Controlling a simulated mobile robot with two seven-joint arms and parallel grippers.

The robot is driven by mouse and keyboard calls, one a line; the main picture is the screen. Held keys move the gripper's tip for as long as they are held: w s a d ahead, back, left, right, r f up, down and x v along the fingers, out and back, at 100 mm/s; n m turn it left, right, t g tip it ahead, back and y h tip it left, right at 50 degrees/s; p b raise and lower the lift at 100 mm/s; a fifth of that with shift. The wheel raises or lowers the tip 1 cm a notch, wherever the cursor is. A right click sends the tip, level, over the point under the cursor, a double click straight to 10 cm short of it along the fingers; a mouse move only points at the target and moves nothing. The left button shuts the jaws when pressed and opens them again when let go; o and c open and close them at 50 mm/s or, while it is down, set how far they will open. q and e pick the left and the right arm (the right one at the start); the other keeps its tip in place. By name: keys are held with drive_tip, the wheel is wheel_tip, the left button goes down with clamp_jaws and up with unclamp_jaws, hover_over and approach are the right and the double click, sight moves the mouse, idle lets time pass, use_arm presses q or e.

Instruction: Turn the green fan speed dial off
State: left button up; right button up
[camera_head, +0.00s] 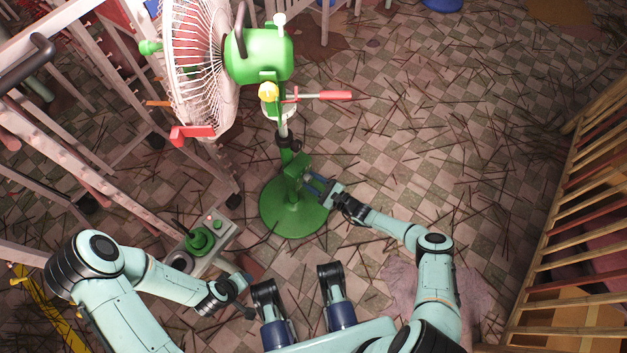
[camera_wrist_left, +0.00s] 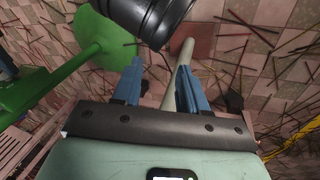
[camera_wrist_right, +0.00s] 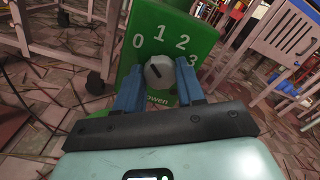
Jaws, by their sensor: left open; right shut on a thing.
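A fan with a green motor housing (camera_head: 262,55) stands on a round green base (camera_head: 285,215), with a green control box (camera_head: 297,172) low on its pole. In the right wrist view the green panel (camera_wrist_right: 185,28) carries the numbers 0, 1, 2 and 3 around a grey dial (camera_wrist_right: 158,70). The dial's dark mark slants to the upper left; which number it meets is unclear. My right gripper (camera_head: 313,183) is shut on the dial, with its blue fingers (camera_wrist_right: 158,86) at either side. My left gripper (camera_head: 246,282) is open and empty, low at left; it also shows in the left wrist view (camera_wrist_left: 157,75).
A grey stand with a green knob-like part (camera_head: 200,240) is left of the fan base. Metal racks (camera_head: 85,165) stand at left and a slatted wooden rack (camera_head: 575,220) at right. Thin dark sticks litter the checkered floor (camera_head: 430,130).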

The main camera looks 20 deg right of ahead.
use_arm(q)
drive_tip(key=shift+s+d+r, duration=0.25)
drive_tip(key=shift+s+r, duration=0.05)
drive_tip(key=shift+s, duration=0.25)
use_arm(e)
drive_tip(key=shift+f+n, duration=0.1)
drive_tip(key=shift+n, duration=0.9)
drive_tip(key=shift+d, duration=0.1)
drive_tip(key=o, duration=1)
drive_tip(key=shift+o, duration=0.2)
use_arm(q)
drive_tip(key=shift+r+p, duration=0.1)
drive_tip(key=shift+p, duration=0.2)
use_arm(e)
drive_tip(key=shift+s, duration=0.1)
use_arm(q)
drive_tip(key=shift+g+h, duration=0.4)
drive_tip(key=shift+g, duration=0.5)
drive_tip(key=shift+s+d+r+p, duration=0.4)
drive_tip(key=shift+s+r, duration=0.1)
drive_tip(key=shift+s, duration=0.15)
drive_tip(key=shift+s+d+r+p, duration=0.25)
drive_tip(key=shift+s+r+p, duration=0.2)
drive_tip(key=shift+s, duration=0.25)
drive_tip(key=shift+s+d+r+p, duration=0.4)
drive_tip(key=shift+s+r, duration=0.1)
drive_tip(key=shift+s, duration=0.15)
use_arm(e)
drive_tip(key=v, duration=1.3)
